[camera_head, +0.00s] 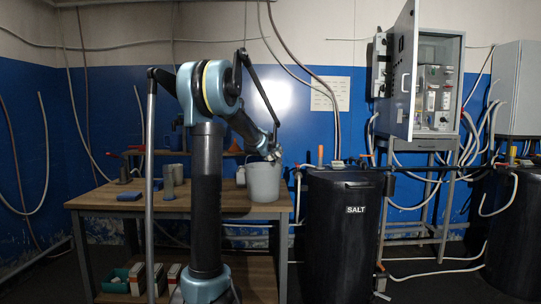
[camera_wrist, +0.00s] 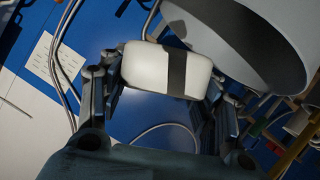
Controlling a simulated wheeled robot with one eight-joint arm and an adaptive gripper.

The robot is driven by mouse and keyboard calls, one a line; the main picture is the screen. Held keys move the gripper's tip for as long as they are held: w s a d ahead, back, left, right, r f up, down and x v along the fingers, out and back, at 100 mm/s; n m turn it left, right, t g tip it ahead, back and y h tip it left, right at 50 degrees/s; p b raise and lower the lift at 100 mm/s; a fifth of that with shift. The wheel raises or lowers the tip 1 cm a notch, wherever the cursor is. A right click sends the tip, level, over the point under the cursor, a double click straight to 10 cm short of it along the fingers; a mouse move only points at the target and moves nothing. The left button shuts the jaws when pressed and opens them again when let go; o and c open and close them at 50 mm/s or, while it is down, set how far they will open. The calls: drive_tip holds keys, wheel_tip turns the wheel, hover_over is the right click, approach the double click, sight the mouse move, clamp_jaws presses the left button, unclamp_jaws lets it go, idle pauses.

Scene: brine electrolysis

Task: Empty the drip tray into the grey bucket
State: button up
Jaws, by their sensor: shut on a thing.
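The grey bucket (camera_head: 263,181) stands upright on the wooden workbench near its right end. In the wrist view its large curved side (camera_wrist: 285,35) fills the upper right. My gripper (camera_head: 273,154) is at the bucket's upper rim, in front of it. In the wrist view my gripper (camera_wrist: 165,85) is shut on a pale, round-cornered block (camera_wrist: 145,68) with a dark band across it. I cannot tell for sure whether this is the drip tray or another part. Its far side is hidden, and I cannot see what is inside the bucket.
The workbench (camera_head: 120,200) also bears grey cylinders (camera_head: 173,174) at left and a white bottle (camera_head: 240,175) beside the bucket. A black SALT tank (camera_head: 342,235) stands just right of the bench. An open electrical cabinet (camera_head: 435,85) is beyond it. Hoses hang along the wall.

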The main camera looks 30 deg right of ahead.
drive_tip(key=shift+w+a+f+n+h, duration=0.15)
drive_tip(key=shift+a+f+n+h, duration=0.05)
drive_tip(key=shift+n+h, duration=0.35)
drive_tip(key=shift+w+a+n+g+h, duration=0.15)
drive_tip(key=shift+a+n+h, duration=0.15)
drive_tip(key=shift+n+h, duration=0.45)
drive_tip(key=shift+w+a+n+g+h, duration=0.15)
drive_tip(key=shift+a+n+h, duration=0.15)
drive_tip(key=shift+n, duration=0.7)
drive_tip(key=shift+w+a+f+n+h, duration=0.1)
drive_tip(key=shift+w+a+n+h, duration=0.2)
drive_tip(key=shift+n, duration=0.45)
drive_tip(key=shift+a+r+n+h, duration=0.15)
drive_tip(key=shift+n+h, duration=0.2)
drive_tip(key=shift+n, duration=0.45)
drive_tip(key=shift+w+a+f+n+h, duration=0.2)
drive_tip(key=shift+n+h, duration=0.15)
drive_tip(key=shift+n, duration=0.4)
drive_tip(key=shift+s, duration=0.2)
